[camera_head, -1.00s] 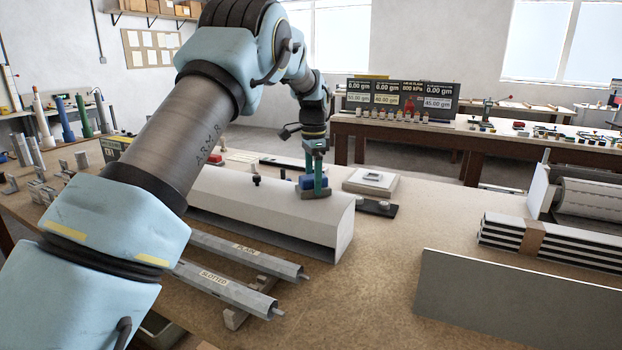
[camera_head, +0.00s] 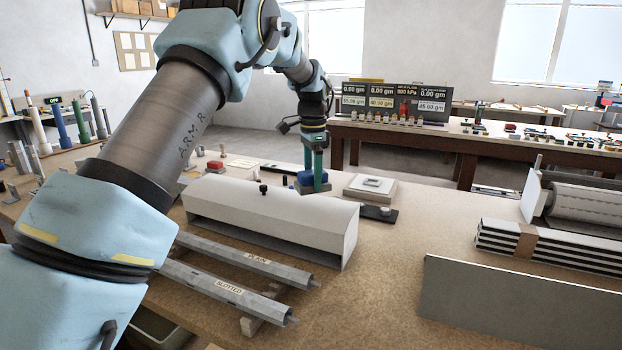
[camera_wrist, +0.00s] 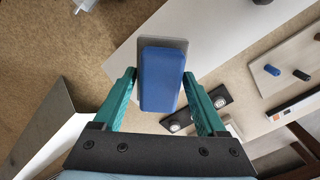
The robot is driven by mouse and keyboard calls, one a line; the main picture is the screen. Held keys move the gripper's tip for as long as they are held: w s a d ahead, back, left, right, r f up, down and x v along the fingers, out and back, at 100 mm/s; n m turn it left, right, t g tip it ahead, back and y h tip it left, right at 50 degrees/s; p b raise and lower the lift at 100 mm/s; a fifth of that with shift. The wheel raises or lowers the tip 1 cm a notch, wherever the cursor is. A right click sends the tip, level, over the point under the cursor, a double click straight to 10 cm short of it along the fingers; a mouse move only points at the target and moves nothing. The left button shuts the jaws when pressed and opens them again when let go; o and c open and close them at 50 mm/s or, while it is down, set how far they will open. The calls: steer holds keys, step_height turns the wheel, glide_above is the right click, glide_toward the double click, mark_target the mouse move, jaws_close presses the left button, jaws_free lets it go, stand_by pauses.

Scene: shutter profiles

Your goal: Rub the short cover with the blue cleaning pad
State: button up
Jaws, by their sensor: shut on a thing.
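The blue cleaning pad (camera_head: 306,180) has a grey base plate and sits between the fingers of my gripper (camera_head: 317,168). The wrist view shows the pad (camera_wrist: 160,78) flanked by the two green fingers, my gripper (camera_wrist: 160,90) shut on it. A long white cover (camera_head: 262,212), which I take as the short cover, lies on the bench with a small black knob near its back edge. The pad is at the cover's back edge towards its right end; I cannot tell whether it touches. The cover (camera_wrist: 215,30) passes behind the pad in the wrist view.
Two grey profiles, marked plain (camera_head: 245,260) and slotted (camera_head: 220,286), lie in front of the cover. A grey panel (camera_head: 520,300) stands at right, before a strapped stack (camera_head: 545,245). A black plate (camera_head: 378,214) and a pale square block (camera_head: 371,187) lie behind.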

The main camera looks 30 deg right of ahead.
steer(key=shift+r+p, duration=0.6)
steer(key=shift+r, duration=0.65)
steer(key=shift+d, duration=0.1)
